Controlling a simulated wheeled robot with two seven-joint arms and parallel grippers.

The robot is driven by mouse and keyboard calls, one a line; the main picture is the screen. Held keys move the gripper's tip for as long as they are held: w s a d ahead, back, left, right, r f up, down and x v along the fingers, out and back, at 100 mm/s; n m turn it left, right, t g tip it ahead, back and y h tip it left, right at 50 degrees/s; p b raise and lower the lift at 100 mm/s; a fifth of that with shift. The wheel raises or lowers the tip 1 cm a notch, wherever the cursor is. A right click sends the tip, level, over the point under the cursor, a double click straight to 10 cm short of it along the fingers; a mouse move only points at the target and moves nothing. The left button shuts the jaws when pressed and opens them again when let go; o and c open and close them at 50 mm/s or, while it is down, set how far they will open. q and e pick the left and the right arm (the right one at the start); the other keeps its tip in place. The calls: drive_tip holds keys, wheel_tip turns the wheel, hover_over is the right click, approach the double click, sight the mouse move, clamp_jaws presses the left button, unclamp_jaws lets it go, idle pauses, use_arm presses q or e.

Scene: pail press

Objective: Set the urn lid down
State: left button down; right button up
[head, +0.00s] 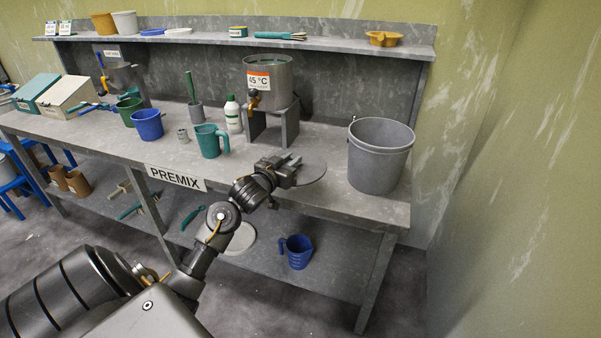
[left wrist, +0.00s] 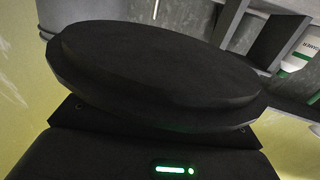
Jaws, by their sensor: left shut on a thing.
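The urn lid (head: 311,173) is a thin grey disc at the front of the bench in the head view. My left gripper (head: 290,168) is shut on it from the left. The lid looks nearly level; I cannot tell whether it touches the bench. The urn (head: 283,75), a steel pot with a 45 °C label and a tap, stands open on its stand (head: 287,125) behind the gripper. In the left wrist view a dark round shape (left wrist: 155,60) fills the middle; I cannot tell whether it is the lid. My right gripper is not in view.
A grey bucket (head: 375,160) stands close to the lid's right. A teal jug (head: 210,142), a white bottle (head: 233,115) and a blue pail (head: 148,125) stand to the left. Bare bench (head: 318,140) shows between stand and bucket. A blue jug (head: 298,252) is on the lower shelf.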

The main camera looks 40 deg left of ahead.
use_arm(q)
drive_tip(key=w, duration=0.1)
drive_tip(key=w+a+f, duration=0.1)
drive_tip(key=w, duration=0.1)
drive_tip(key=w+a+f, duration=0.1)
drive_tip(key=shift+w+f, duration=0.2)
drive_tip(key=shift+f, duration=0.05)
drive_tip(key=w+f, duration=0.1)
drive_tip(key=w+a+f, duration=0.1)
drive_tip(key=f, duration=0.1)
drive_tip(key=w+f, duration=0.1)
drive_tip(key=f, duration=0.1)
drive_tip(key=shift+w+a+f, duration=0.15)
drive_tip(key=shift+w+a, duration=0.2)
drive_tip(key=shift+w, duration=0.05)
drive_tip(key=shift+f+p, duration=0.6)
drive_tip(key=shift+f, duration=0.95)
drive_tip(key=shift+f, duration=0.1)
drive_tip(key=shift+f, duration=0.15)
drive_tip(key=c, duration=1.3)
unclamp_jaws()
